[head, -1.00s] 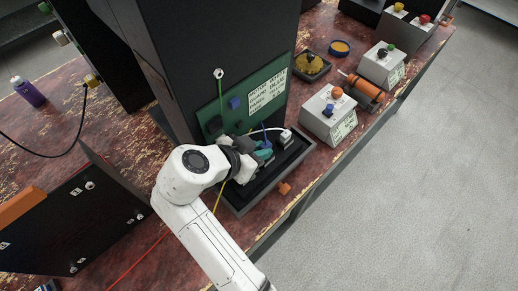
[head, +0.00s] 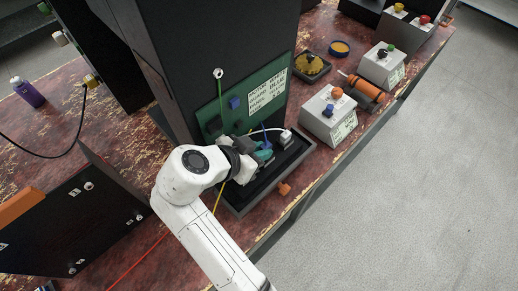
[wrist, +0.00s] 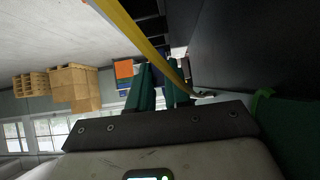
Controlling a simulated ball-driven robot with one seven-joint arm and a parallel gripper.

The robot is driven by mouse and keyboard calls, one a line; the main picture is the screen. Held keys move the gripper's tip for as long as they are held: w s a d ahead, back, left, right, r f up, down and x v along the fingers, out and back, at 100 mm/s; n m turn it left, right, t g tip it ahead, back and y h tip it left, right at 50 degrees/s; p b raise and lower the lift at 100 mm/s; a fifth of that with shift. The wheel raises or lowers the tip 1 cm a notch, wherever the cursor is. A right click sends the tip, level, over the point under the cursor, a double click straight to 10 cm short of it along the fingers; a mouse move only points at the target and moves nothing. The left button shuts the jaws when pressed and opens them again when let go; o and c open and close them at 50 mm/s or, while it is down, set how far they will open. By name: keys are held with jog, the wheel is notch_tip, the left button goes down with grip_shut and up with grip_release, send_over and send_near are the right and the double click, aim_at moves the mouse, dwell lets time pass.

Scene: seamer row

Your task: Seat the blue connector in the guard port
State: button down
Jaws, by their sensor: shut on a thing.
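My gripper (head: 262,153), with teal fingers, is low in front of the green panel (head: 268,108), over the dark tray at its foot. It is shut on what looks like the blue connector (head: 267,145), whose blue lead rises beside the fingertips; the grip itself is mostly hidden. The wrist view shows the two green fingers (wrist: 160,92) close together, but the held thing is not clear there. A blue block (head: 234,103) is on the panel, left of its printed label. I cannot tell which port is the guard port.
A white plug (head: 286,137) with a white lead lies right of my gripper in the dark tray (head: 243,211). A yellow cable (wrist: 145,35) crosses close by the fingers. A tall dark cabinet (head: 210,50) stands behind. A grey button box (head: 329,114) stands to the right.

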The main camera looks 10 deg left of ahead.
jog(key=shift+f+b, duration=0.85)
jog(key=shift+f, duration=0.25)
jog(key=c, duration=1)
grip_release()
jog(key=b+v, duration=0.1)
jog(key=v, duration=0.9)
jog(key=shift+s+a+r, duration=0.15)
jog(key=shift+s+r, duration=0.1)
jog(key=shift+s, duration=0.05)
